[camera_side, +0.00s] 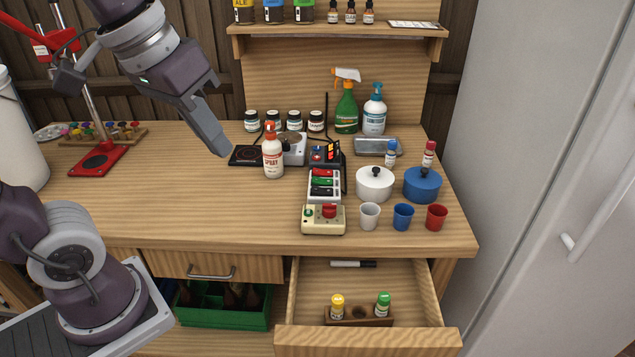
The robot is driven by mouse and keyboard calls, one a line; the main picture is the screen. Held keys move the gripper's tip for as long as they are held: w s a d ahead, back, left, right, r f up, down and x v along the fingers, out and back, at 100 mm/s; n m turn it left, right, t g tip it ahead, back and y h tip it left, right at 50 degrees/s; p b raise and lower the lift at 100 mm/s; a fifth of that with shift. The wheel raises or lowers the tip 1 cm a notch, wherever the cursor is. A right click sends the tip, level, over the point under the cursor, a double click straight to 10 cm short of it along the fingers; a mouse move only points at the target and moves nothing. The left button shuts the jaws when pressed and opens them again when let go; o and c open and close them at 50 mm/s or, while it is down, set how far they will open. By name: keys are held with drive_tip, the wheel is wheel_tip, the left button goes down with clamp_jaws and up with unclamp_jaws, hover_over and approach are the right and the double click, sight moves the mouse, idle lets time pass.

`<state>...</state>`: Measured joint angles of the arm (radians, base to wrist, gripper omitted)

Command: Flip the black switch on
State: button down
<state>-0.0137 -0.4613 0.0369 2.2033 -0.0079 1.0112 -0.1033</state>
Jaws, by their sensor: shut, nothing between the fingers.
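A pale switch box (311,188) stands on the wooden workbench near its front middle. It carries a red rocker at the back, a green one in the middle and a black switch (321,191) at the front. The black switch's on or off position is too small to tell. My gripper (223,152) is shut and empty. It points down and right above the bench, left of the white spray bottle and well left of the switch box, apart from both.
A cream control box (323,220) sits just in front. White and blue pots (374,184) and cups stand right. A drawer (365,340) is open below.

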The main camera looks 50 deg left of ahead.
drive_tip(key=w+a+r+n+g, duration=0.1)
drive_tip(key=w+a+n+g, duration=0.1)
drive_tip(key=w, duration=0.8)
drive_tip(key=n+g+y, duration=0.1)
drive_tip(key=n+g, duration=0.2)
drive_tip(key=n, duration=0.2)
hover_over(313, 189)
drive_tip(key=w+d, duration=0.2)
wheel_tip(313, 189, down, 12)
drive_tip(key=shift+s+a+f, duration=0.2)
drive_tip(key=shift+a+f, duration=0.05)
drive_tip(key=shift+f, duration=0.05)
drive_tip(key=f, duration=0.9)
drive_tip(key=s+a+f, duration=0.1)
drive_tip(key=f, duration=0.4)
drive_tip(key=shift+s+a, duration=0.1)
